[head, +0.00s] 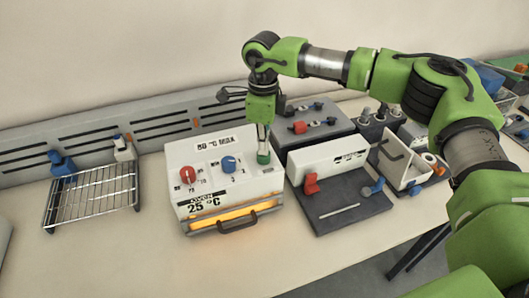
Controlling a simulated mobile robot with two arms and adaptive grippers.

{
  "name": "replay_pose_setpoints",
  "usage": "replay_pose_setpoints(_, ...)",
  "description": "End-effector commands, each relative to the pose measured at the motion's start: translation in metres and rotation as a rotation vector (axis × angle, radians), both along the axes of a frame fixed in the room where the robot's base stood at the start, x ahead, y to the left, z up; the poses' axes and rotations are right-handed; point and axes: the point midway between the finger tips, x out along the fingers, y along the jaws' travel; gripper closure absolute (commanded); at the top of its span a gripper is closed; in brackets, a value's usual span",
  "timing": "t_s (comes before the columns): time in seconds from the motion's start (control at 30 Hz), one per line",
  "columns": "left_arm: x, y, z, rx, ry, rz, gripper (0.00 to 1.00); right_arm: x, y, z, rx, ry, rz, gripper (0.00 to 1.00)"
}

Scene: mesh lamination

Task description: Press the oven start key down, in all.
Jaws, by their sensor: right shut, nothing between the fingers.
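The white oven (220,205) stands on the bench at the middle, with a red knob (187,174), a blue knob (229,164) and a green key (263,158) on its top. Its front reads "OVEN 25 °C", and an orange glow shows behind the handle. My right gripper (263,147) points straight down, shut and empty, with its tips at the green key. They seem to touch it, but I cannot tell how far down the key is. My left gripper is not in view.
A wire rack (92,195) stands at the left. Right of the oven is a dark plate with a white panel (327,160) and red and blue clamps. A dark box with knobs (312,127) stands behind. The bench front is clear.

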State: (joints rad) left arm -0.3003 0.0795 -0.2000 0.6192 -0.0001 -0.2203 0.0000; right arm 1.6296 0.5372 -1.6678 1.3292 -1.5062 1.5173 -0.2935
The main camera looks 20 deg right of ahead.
Motion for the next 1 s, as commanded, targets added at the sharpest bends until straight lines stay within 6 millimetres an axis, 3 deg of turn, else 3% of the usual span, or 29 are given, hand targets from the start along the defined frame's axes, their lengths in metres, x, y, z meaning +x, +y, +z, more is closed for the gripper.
replay_pose_setpoints(0.27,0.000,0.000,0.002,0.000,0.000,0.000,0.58,-0.001,0.000,0.001,-0.001,0.003,0.000,1.00)
replay_pose_setpoints(0.8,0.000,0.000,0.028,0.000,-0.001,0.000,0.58,0.000,0.000,0.049,0.000,0.001,0.000,1.00)
replay_pose_setpoints(1.0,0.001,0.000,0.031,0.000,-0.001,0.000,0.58,0.000,0.000,0.056,0.000,0.002,0.000,1.00)
